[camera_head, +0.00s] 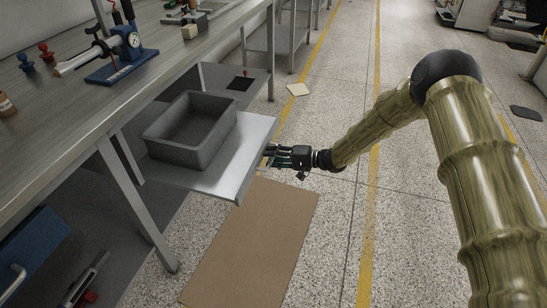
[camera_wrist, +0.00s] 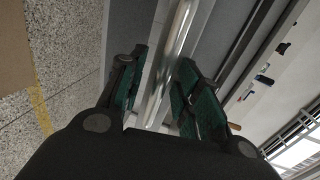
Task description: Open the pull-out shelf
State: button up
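The pull-out shelf (camera_head: 225,168) is a shiny grey metal plate under the workbench top. It sticks out beyond the bench edge, with a dark grey bin (camera_head: 167,151) on it. My gripper (camera_head: 268,156) is at the shelf's outer edge, coming from the right. In the wrist view my gripper (camera_wrist: 162,88) has its two green-padded fingers spread apart. A bright metal edge or bar (camera_wrist: 178,42) of the shelf runs between them. Gaps show beside it, and I cannot tell whether either pad touches it.
The workbench top (camera_head: 120,90) carries a blue gauge device (camera_head: 123,52) and small tools. A bench leg (camera_head: 135,205) stands left of the shelf. A brown mat (camera_head: 250,245) lies on the floor below. The floor to the right is open, with yellow lines.

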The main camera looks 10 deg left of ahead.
jog(key=v, duration=1.2)
jog(key=shift+f, duration=0.1)
jog(key=s+d+f+t+h, duration=0.1)
jog(key=s+d+f+h, duration=0.25)
jog(key=s+f, duration=0.4)
jog(key=s+d+f+m+t+h, duration=0.1)
jog(key=s+d+f+h, duration=0.25)
jog(key=s+f, duration=0.45)
jog(key=s+d+f+t+h, duration=0.1)
jog(key=s+d+f+h, duration=0.2)
jog(key=s+d+f, duration=0.45)
jog(key=s+d+g+h, duration=0.2)
jog(key=s+d+h, duration=0.1)
jog(key=s, duration=1.1)
jog(key=s+d+r+n+g+h, duration=0.1)
jog(key=s+d+g, duration=0.15)
jog(key=s, duration=0.45)
jog(key=s+d+r+n+g+h, duration=0.1)
jog(key=s+d, duration=0.2)
jog(key=s, duration=0.4)
notch_tip(320, 180, up, 20)
jog(key=p, duration=2)
jog(key=shift+w+p, duration=0.3)
jog(key=shift+r, duration=0.15)
